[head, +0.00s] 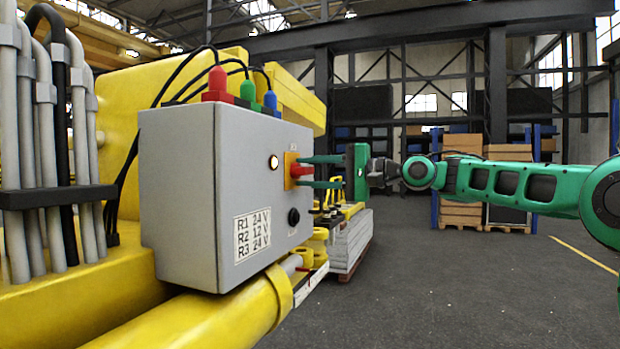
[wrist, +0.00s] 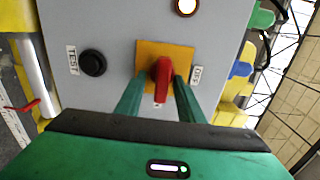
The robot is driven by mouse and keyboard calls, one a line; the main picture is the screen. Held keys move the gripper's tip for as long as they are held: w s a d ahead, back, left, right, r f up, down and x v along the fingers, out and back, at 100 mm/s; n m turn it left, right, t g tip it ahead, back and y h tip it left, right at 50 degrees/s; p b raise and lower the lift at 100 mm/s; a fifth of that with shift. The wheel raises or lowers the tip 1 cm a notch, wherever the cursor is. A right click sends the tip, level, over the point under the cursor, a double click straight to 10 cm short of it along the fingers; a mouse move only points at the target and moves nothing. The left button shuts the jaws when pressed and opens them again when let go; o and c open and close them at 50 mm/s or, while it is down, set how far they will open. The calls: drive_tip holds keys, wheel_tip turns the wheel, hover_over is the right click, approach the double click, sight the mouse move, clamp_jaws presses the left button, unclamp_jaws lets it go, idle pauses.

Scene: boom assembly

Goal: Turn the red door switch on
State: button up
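The red door switch (head: 299,170) sits on an orange-yellow plate on the grey control box (head: 180,190). In the wrist view the red handle (wrist: 161,78) lies along the picture's vertical, with a white label that seems to read OFF (wrist: 196,74) to the right of the plate. My green gripper (head: 304,172) reaches in from the right in the head view. Its two fingers (wrist: 158,90) stand on either side of the handle, with small gaps visible. The gripper looks open around the handle, not clamped on it. The fingers partly cover the plate's lower part in the wrist view.
A lit round lamp (head: 273,162) and a black TEST button (head: 293,216) flank the switch. Red, green and blue plugs (head: 218,80) with black cables top the box. Yellow boom parts (head: 240,310) lie below. The floor at right is open.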

drive_tip(key=v, duration=1)
drive_tip(key=shift+d, duration=0.4)
drive_tip(key=shift+s, duration=0.1)
